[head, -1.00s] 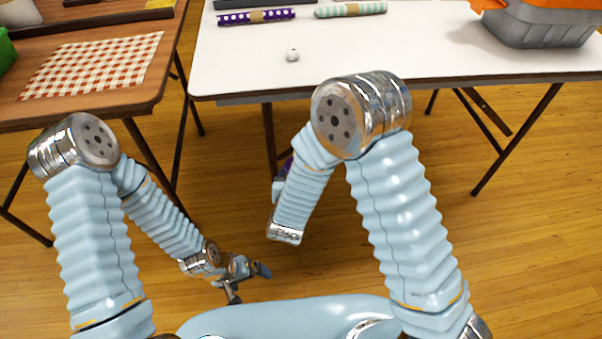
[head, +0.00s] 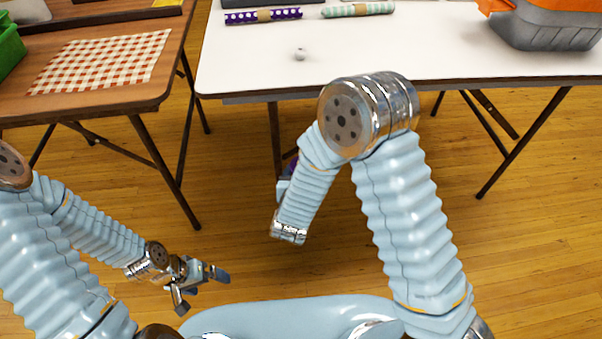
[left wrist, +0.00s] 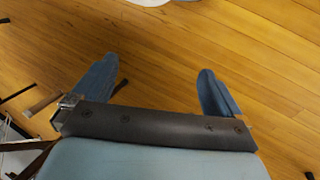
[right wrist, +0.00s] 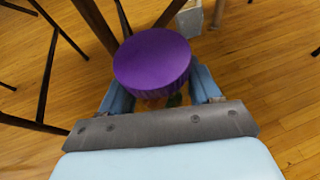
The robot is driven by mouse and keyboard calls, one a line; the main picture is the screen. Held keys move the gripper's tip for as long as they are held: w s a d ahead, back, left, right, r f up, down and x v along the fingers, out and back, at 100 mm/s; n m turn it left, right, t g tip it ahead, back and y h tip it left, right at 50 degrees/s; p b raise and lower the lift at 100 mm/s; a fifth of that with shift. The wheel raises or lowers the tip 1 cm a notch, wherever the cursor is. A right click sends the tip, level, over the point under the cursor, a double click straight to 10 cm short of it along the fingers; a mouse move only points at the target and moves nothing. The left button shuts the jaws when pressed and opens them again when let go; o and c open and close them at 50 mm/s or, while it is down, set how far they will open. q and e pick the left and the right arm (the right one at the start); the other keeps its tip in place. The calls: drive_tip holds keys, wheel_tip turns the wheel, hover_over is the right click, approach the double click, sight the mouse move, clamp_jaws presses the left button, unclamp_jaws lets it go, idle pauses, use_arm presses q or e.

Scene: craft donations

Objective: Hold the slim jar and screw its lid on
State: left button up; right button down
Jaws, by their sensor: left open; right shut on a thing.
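A purple round lid (right wrist: 152,58) with a ridged rim fills the space between the fingers of my right gripper (right wrist: 158,90). Orange and green bits show just below the lid, seemingly the jar under it; the jar's body is mostly hidden, and I cannot tell how the lid sits on it. My right gripper is shut on this piece, below the white table's front edge; in the head view only a bit of purple (head: 291,165) shows behind my arm. My left gripper (head: 204,290) is open and empty, low at the left, apart from the jar; its spread fingers show in the left wrist view (left wrist: 155,75).
A white table (head: 430,50) holds a small whitish piece (head: 300,54), two patterned rolls (head: 357,9) and a grey-and-orange box (head: 545,28). A brown table (head: 100,98) with a checked cloth (head: 104,60) stands at left. Table legs stand near my right gripper; open floor lies between my grippers.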

use_arm(q)
drive_tip(key=shift+s+a, duration=0.15)
drive_tip(key=shift+a, duration=0.75)
drive_tip(key=w+d+f, duration=0.2)
drive_tip(key=d, duration=1.1)
drive_tip(key=shift+f, duration=0.4)
use_arm(e)
drive_tip(key=d+r+m+h, duration=0.1)
drive_tip(key=d+r, duration=1.1)
drive_tip(key=d, duration=0.3)
drive_tip(key=shift+d+r+g, duration=0.2)
drive_tip(key=shift+d+g, duration=0.1)
drive_tip(key=shift+d, duration=0.1)
